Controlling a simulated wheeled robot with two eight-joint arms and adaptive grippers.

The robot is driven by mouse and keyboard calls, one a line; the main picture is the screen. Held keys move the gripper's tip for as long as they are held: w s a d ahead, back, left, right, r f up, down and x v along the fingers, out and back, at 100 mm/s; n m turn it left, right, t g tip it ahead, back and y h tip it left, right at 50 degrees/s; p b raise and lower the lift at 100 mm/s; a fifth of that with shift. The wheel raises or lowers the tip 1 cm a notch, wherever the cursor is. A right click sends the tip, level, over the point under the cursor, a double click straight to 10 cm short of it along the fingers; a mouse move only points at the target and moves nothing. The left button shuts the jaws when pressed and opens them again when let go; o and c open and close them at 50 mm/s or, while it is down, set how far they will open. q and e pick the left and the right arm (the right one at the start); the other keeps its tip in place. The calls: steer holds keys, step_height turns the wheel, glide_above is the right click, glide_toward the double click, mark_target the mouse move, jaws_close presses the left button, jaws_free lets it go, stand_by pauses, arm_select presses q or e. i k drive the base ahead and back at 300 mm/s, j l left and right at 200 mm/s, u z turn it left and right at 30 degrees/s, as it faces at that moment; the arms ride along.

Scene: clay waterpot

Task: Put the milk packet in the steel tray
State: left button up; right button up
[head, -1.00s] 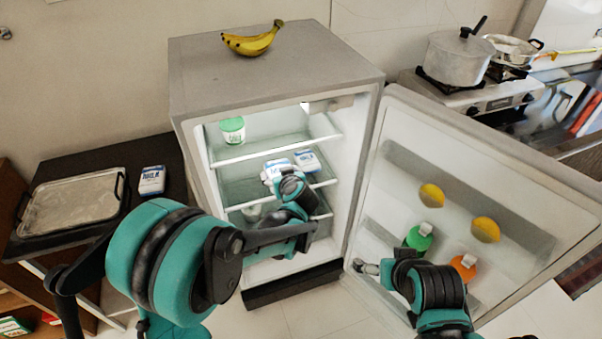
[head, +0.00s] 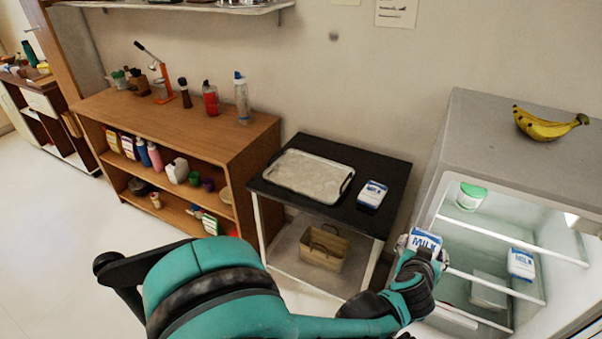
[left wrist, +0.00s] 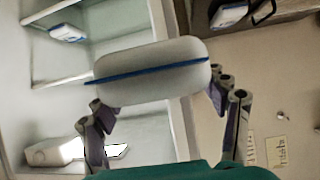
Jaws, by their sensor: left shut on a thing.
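My left gripper (head: 428,258) is shut on a white and blue milk packet (head: 424,241), held at the front left of the open fridge. The held packet also fills the middle of the left wrist view (left wrist: 150,72), between the two fingers. The steel tray (head: 310,175) lies on a black-topped table left of the fridge, and looks empty. A second milk packet (head: 372,194) lies on that table, right of the tray. A third milk packet (head: 521,263) is on a fridge shelf, and shows in the left wrist view (left wrist: 68,32). My right gripper is out of view.
The fridge (head: 500,145) has bananas (head: 549,123) on top and a green-lidded tub (head: 471,196) inside. A wooden shelf unit (head: 185,120) with bottles stands left of the black table (head: 395,171). A basket (head: 323,247) sits under the table.

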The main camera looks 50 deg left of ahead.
mark_target(310, 175)
steer(key=j, duration=0.65)
steer(key=i+j+u, duration=0.1)
steer(key=j, duration=0.5)
steer(key=i+j, duration=0.15)
steer(key=j, duration=1.15)
steer(key=i+u, duration=0.05)
